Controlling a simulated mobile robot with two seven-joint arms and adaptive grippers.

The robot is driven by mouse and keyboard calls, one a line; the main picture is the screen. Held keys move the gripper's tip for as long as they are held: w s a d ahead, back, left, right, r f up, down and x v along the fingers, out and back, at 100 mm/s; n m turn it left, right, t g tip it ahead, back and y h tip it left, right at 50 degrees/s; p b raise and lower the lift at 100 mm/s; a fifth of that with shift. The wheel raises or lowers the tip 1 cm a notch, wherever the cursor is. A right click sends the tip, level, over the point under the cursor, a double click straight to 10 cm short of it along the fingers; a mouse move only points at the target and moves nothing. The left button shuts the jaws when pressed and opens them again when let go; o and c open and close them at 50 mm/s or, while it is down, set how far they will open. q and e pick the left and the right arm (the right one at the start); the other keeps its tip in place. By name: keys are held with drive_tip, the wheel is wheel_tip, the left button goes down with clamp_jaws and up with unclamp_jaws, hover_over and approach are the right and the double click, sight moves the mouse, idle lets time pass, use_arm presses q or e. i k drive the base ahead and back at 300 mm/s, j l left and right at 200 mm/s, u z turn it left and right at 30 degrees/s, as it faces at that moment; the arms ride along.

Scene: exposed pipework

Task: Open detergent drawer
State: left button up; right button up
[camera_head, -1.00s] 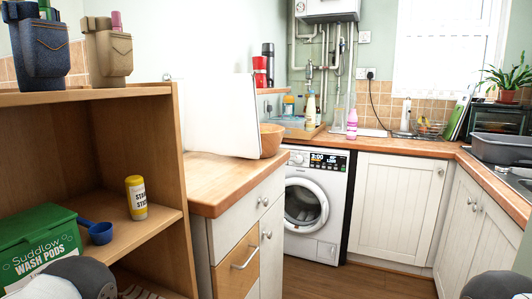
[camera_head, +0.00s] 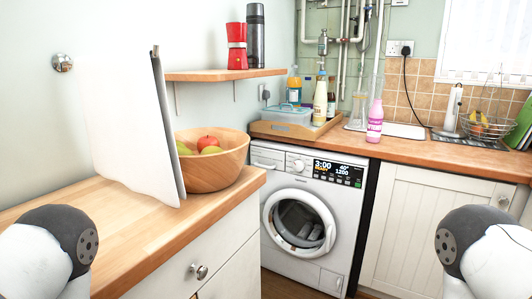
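The white washing machine (camera_head: 306,219) stands under the worktop in the middle of the view, with its round door shut. Its detergent drawer (camera_head: 267,157) is at the top left of its front, left of the dial and the lit display, and looks closed. Parts of both my arms show at the lower left and lower right edges. Neither of my grippers is in view.
A wooden counter (camera_head: 118,230) with a bowl (camera_head: 215,172) of fruit and a white board (camera_head: 130,130) juts out at the left, close to the machine. A white cupboard (camera_head: 430,235) stands right of it. Floor shows at the bottom middle.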

sight(260, 157)
drive_tip(key=i+z, duration=0.1)
drive_tip(key=z, duration=0.85)
drive_tip(key=i+j+z, duration=0.1)
drive_tip(key=z, duration=0.4)
drive_tip(key=i+j+z, duration=0.1)
drive_tip(key=z, duration=0.4)
drive_tip(key=j+z, duration=0.1)
drive_tip(key=z, duration=0.35)
drive_tip(key=i+j+z, duration=0.1)
drive_tip(key=z, duration=0.4)
drive_tip(key=i+j+z, duration=0.15)
drive_tip(key=j+z, duration=0.3)
drive_tip(key=j, duration=0.2)
drive_tip(key=j+z, duration=0.45)
drive_tip(key=j, duration=0.2)
drive_tip(key=j+u, duration=0.25)
drive_tip(key=u, duration=0.15)
drive_tip(key=i+j+u, duration=0.1)
drive_tip(key=u, duration=0.3)
drive_tip(key=i+j+u, duration=0.1)
drive_tip(key=j+u, duration=0.3)
drive_tip(key=i+j+u, duration=0.1)
drive_tip(key=u, duration=0.8)
drive_tip(key=i+u, duration=0.15)
drive_tip(key=u, duration=0.8)
drive_tip(key=i+u, duration=0.15)
drive_tip(key=u, duration=0.35)
